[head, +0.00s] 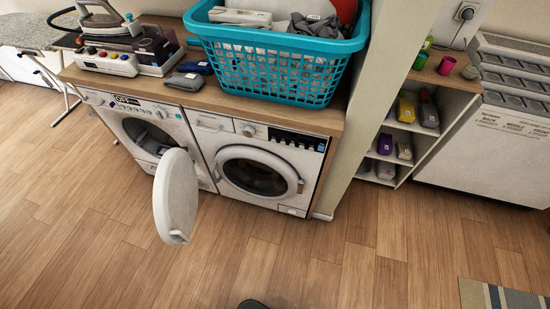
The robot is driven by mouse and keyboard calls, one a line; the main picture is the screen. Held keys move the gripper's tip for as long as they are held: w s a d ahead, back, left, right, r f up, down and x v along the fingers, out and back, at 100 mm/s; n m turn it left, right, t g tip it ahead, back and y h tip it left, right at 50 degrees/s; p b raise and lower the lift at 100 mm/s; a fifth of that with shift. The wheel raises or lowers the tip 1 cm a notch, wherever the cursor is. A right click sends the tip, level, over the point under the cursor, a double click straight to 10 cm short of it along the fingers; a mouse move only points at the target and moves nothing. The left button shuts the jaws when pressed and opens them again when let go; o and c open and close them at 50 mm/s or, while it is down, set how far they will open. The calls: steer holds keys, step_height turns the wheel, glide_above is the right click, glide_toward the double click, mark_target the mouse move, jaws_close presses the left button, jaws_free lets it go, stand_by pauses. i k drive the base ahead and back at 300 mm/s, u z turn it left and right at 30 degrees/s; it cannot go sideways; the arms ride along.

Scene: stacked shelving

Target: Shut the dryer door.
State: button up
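The left machine (112,105) has its round white door (175,196) swung wide open, standing out from the front over the floor. Its round opening (150,138) is exposed, and something pale and bluish shows inside. The label on its panel is too small to read with certainty, so I cannot confirm from it that this is the dryer. The right machine (215,126) has its round glass door (257,172) shut. My gripper is not recognisable in this view; only a small dark shape shows at the bottom edge.
A wooden counter (200,95) tops both machines and carries a teal laundry basket (270,60), a steam iron (105,22) and folded grey cloth (186,81). A pale partition (375,100) and cubby shelves stand right. An ironing board is far left. The wooden floor in front is clear.

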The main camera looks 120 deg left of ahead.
mark_target(175, 196)
steer(key=u, duration=5.2)
steer(key=k, duration=0.35)
steer(key=u, duration=0.65)
steer(key=i, duration=0.95)
steer(key=z, duration=0.85)
